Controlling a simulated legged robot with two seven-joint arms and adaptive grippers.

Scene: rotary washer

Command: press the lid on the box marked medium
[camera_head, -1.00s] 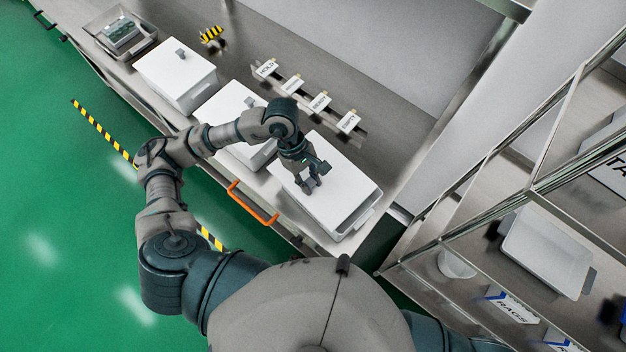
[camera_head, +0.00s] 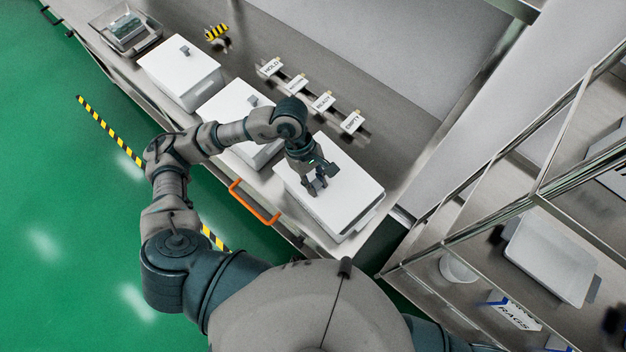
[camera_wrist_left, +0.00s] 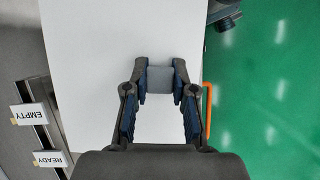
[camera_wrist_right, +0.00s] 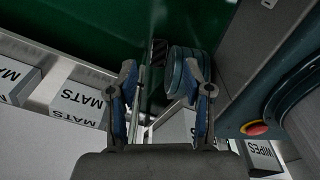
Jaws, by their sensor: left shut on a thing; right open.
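Three white lidded boxes stand in a row on the metal bench. My left gripper (camera_head: 315,187) is shut on the grey knob (camera_wrist_left: 160,79) of the white lid (camera_head: 345,180) on the nearest, right-hand box (camera_head: 352,230). The lid lies over this box; whether it is fully down I cannot tell. The middle box (camera_head: 252,152) and the far-left box (camera_head: 185,90) have lids with grey knobs. No "medium" mark is readable on any box. My right gripper (camera_wrist_right: 165,80) is open, with nothing between its fingers, away from the boxes.
Small signs, one reading EMPTY (camera_head: 352,122), stand behind the boxes. An orange handle (camera_head: 254,202) juts from the bench front. A tray (camera_head: 125,32) sits at the far left. A metal shelf rack (camera_head: 470,235) with a white bin (camera_head: 548,258) stands right.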

